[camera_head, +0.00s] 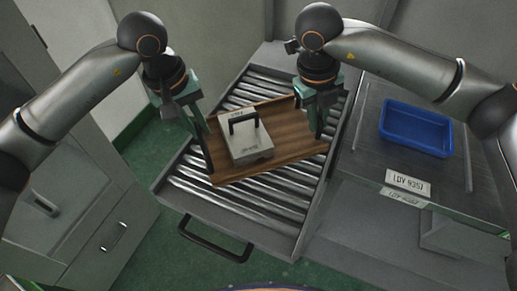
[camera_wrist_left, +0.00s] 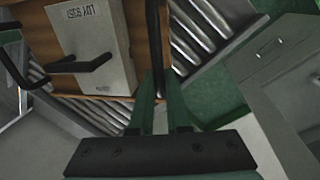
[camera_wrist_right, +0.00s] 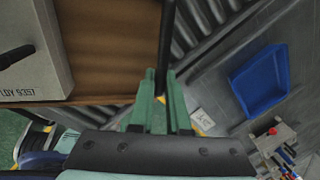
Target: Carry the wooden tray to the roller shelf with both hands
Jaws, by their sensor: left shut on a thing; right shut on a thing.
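The wooden tray (camera_head: 287,134) is over the roller shelf (camera_head: 255,200) in the head view, angled to the rollers; I cannot tell whether it touches them. A grey metal box with a black handle (camera_head: 250,146) stands on the tray. My left gripper (camera_head: 207,165) is shut on the tray's left edge, and my right gripper (camera_head: 318,132) is shut on its right edge. The left wrist view shows the tray (camera_wrist_left: 148,40) between the box and my green fingers. The right wrist view shows the tray's brown floor (camera_wrist_right: 110,45) beside the box (camera_wrist_right: 35,60).
A blue bin (camera_head: 416,128) stands on the grey surface to the right, near a white label (camera_head: 407,183). A black handle bar (camera_head: 214,240) sticks out at the shelf's front. A grey cabinet (camera_head: 100,235) stands at the left. Bare rollers show in front of and behind the tray.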

